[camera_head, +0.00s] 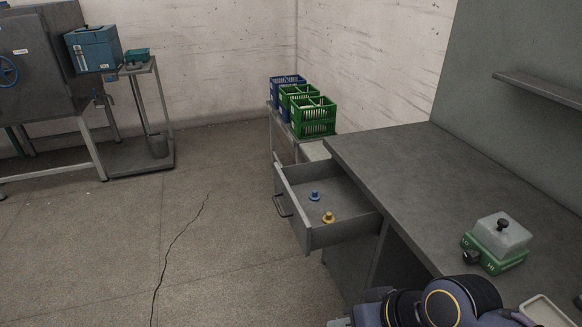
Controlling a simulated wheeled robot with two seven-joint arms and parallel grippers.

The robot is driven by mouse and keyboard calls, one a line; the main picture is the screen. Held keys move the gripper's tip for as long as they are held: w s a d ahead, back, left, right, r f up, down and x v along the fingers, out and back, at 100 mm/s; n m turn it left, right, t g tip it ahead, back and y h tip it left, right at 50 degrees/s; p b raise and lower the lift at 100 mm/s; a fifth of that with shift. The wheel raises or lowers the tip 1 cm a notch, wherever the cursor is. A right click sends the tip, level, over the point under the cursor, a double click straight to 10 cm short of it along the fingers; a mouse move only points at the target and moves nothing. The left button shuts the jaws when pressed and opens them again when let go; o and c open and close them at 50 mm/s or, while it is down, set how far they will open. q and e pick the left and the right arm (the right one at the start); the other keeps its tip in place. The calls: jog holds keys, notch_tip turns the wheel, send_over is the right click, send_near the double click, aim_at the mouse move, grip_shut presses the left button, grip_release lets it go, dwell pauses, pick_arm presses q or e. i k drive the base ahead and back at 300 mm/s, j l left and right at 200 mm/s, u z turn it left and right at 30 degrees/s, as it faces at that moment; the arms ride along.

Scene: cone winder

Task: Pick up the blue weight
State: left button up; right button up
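The blue weight (314,196) is a small knobbed piece standing on the floor of the open drawer (309,237), towards its back left. The two are apart. Part of my arm shows at the bottom right, over the desk edge, well away from the drawer. Neither of my grippers' fingers can be seen, and nothing covers the blue weight.
The drawer sticks out left from under the grey desk (430,172). A green box with a clear cover (498,240) sits on the desk. Green and blue crates (313,118) stand behind the drawer. A machine (30,60) is far left. The floor left of the drawer is free.

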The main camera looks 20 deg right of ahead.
aim_at(314, 196)
jog(key=i, duration=2.65)
jog(key=i+z, duration=0.2)
jog(key=z, duration=0.2)
jog(key=i+j+z, duration=0.1)
jog(key=z, duration=0.35)
jog(key=i+j+z, duration=0.2)
jog(key=z, duration=0.2)
jog(key=i+j+z, duration=0.2)
jog(key=z, duration=1.15)
